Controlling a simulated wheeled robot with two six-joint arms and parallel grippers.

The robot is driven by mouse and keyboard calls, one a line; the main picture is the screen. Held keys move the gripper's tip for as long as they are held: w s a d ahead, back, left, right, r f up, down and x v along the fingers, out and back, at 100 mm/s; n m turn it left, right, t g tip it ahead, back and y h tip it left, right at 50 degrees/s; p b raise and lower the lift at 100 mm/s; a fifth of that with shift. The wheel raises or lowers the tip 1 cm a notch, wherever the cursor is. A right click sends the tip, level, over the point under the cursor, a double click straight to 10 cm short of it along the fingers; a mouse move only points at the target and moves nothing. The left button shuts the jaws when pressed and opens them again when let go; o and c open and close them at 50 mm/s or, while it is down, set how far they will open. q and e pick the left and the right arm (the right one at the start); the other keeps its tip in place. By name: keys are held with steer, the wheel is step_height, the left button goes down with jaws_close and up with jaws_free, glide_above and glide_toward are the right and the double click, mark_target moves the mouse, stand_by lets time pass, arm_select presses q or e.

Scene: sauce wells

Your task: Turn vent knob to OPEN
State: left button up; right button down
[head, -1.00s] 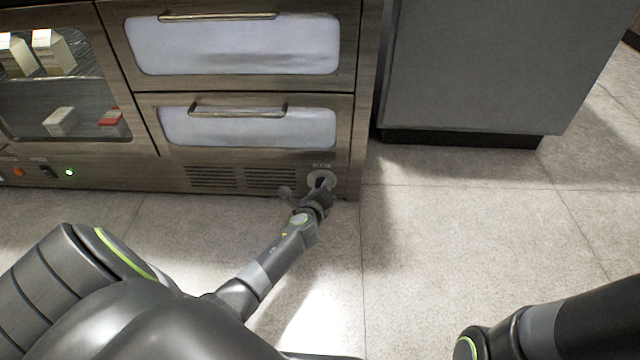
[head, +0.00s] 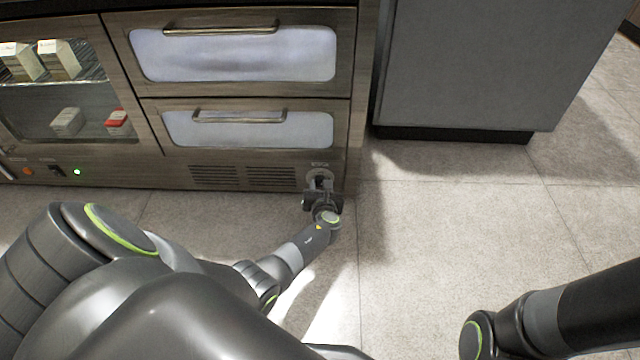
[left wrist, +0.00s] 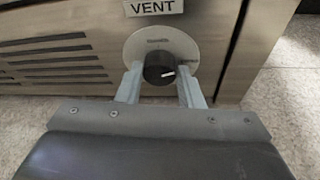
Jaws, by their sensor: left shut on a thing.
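The vent knob (left wrist: 159,70) is a small black dial with a white pointer line, on a pale round plate (left wrist: 178,42) under a "VENT" label (left wrist: 154,7). In the left wrist view the pointer lies close to level, tipped slightly up to the right. My left gripper (left wrist: 160,84) has one finger on each side of the knob and is shut on it. In the head view my left gripper (head: 320,187) is at the cabinet's lower right corner and hides most of the knob. Only my right arm shows at the lower right; its gripper is out of the picture.
Vent slots (head: 243,177) are left of the knob. Two drawers (head: 240,128) with bar handles are above it. A grey cabinet (head: 470,70) stands to the right. The floor (head: 450,230) in front is clear.

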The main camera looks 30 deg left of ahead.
arm_select(q)
steer(key=shift+w+m+g+y, duration=0.1)
steer(key=shift+m+g+y, duration=0.2)
steer(key=shift+m+y, duration=0.9)
steer(key=shift+m+h, duration=0.4)
steer(key=shift+m, duration=0.1)
steer(key=o, duration=1)
steer(key=shift+c, duration=0.2)
steer(key=shift+f, duration=0.1)
